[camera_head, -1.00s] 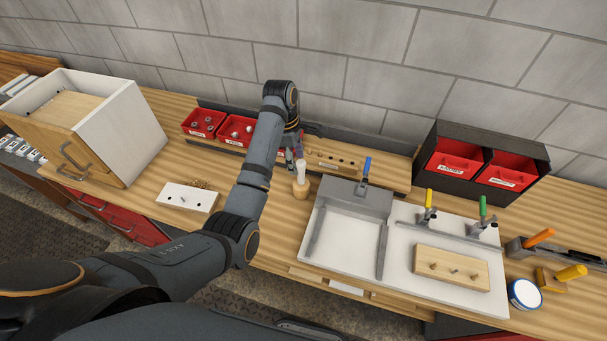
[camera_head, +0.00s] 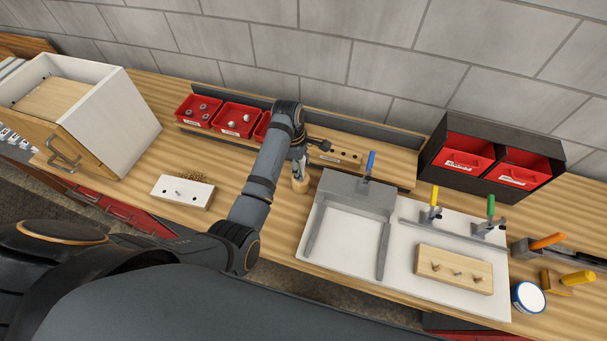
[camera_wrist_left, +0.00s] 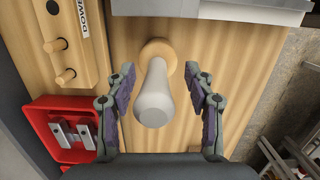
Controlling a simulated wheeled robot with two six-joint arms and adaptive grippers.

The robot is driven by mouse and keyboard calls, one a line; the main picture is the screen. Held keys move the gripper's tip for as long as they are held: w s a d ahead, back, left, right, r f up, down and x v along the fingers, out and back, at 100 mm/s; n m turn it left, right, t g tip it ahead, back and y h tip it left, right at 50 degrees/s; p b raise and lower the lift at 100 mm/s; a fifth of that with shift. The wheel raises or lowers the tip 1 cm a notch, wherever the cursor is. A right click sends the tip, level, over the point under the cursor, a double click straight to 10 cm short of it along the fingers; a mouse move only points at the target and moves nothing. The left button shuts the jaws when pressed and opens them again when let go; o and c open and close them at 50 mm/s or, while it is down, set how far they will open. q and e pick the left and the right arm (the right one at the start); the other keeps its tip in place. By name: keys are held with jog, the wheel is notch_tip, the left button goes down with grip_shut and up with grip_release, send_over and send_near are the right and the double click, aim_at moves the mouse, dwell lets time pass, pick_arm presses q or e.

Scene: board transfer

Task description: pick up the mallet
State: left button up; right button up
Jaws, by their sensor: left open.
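The mallet (camera_head: 300,186) stands upright on the bench, with its round wooden part at the bottom and its pale grey handle up. In the left wrist view the handle (camera_wrist_left: 152,105) points toward the camera. My left gripper (camera_head: 299,158) is open above the mallet and hides most of the handle in the head view. In the left wrist view the left gripper's (camera_wrist_left: 159,72) two fingers are on either side of the handle, with gaps on both sides. My right gripper is not in view.
A grey and white fixture (camera_head: 345,240) stands close to the right of the mallet. Red parts bins (camera_head: 237,119) and a wooden strip with pegs and holes are behind. A white block (camera_head: 182,192) lies to the left. Bare bench lies between that block and the mallet.

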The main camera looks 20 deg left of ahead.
pick_arm(q)
jog(key=shift+w+a+f, duration=0.1)
jog(key=shift+w+f, duration=0.05)
jog(key=shift+f, duration=0.35)
jog(key=shift+w+f, duration=0.15)
jog(key=shift+f, duration=0.3)
jog(key=shift+w+f, duration=0.1)
jog(key=shift+w, duration=0.1)
jog(key=shift+s+d+r, duration=0.2)
jog(key=shift+s+r, duration=0.05)
jog(key=shift+s, duration=0.15)
jog(key=c, duration=0.5)
grip_shut()
jog(key=shift+w, duration=0.1)
